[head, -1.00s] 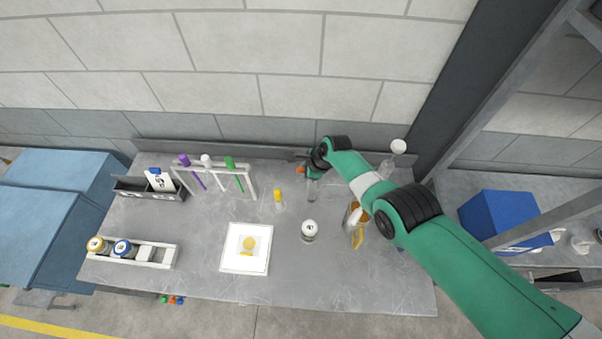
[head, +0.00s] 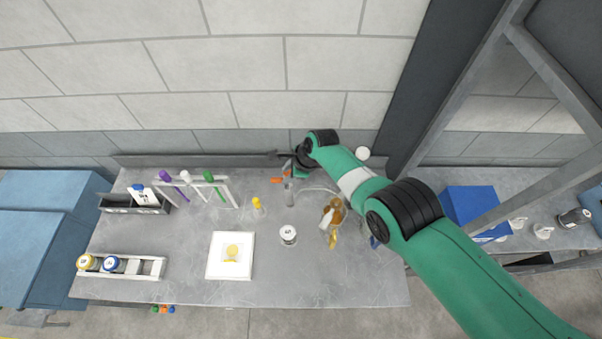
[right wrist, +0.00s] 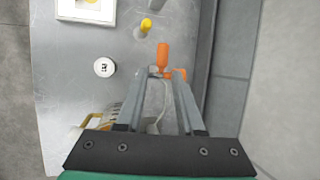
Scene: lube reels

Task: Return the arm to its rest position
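My right arm, green with black joints, comes in from the lower right in the head view and reaches over the grey bench (head: 150,225). My right gripper (head: 288,169) is near the bench's back edge, above a small clear upright thing (head: 289,196). In the right wrist view its two grey fingers (right wrist: 166,76) are spread, with a gap between them. An orange piece (right wrist: 163,56) shows just past the fingertips; whether it touches them I cannot tell. My left gripper is not in view.
A white-capped bottle (head: 288,234), a yellow-topped vial (head: 257,205) and a white square tray (head: 212,269) are on the bench. Glassware with amber contents (head: 334,222) stands beside my arm. A tube rack (head: 233,193) is at back left. A blue box (head: 470,208) is at right.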

